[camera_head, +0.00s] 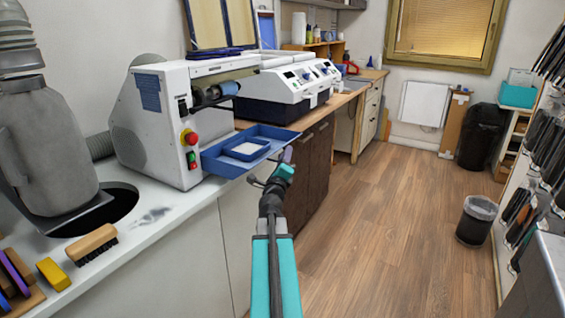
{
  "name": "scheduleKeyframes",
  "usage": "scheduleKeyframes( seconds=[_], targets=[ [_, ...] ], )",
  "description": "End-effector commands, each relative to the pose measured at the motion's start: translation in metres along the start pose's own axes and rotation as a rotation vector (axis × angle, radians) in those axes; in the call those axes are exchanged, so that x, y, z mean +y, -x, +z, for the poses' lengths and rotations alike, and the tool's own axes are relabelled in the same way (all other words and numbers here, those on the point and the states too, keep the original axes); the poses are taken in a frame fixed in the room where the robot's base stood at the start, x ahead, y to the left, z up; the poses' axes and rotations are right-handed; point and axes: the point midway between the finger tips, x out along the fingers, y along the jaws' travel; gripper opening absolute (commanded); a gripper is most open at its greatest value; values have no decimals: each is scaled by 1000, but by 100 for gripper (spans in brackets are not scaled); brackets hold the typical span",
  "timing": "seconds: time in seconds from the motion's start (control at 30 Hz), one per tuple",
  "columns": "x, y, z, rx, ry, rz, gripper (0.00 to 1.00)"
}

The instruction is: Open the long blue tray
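The long blue tray (212,161) sits at the lower right side of the white grinding machine (150,120) and sticks out past the counter's front edge. A smaller blue tray with a whitish inside (246,148) lies in it. My teal arm reaches up from the bottom of the view. My gripper (284,158) is small in the picture and close to the tray's right end. I cannot tell whether it touches the tray or whether its fingers are open or shut.
The white counter (150,235) carries a brush (93,243) and a yellow block (54,274) at the lower left. Dark cabinet doors (308,175) stand behind my gripper. The wooden floor (375,220) to the right is clear up to a bin (475,222).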

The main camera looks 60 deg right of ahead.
Motion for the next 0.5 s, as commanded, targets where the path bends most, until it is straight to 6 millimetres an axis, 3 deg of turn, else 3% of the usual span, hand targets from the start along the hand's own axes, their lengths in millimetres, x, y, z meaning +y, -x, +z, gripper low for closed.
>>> scheduleKeyframes(
  seconds=[0.5],
  targets=[
    [0, 31, 0, -1, -1, 1, 26]
  ],
)
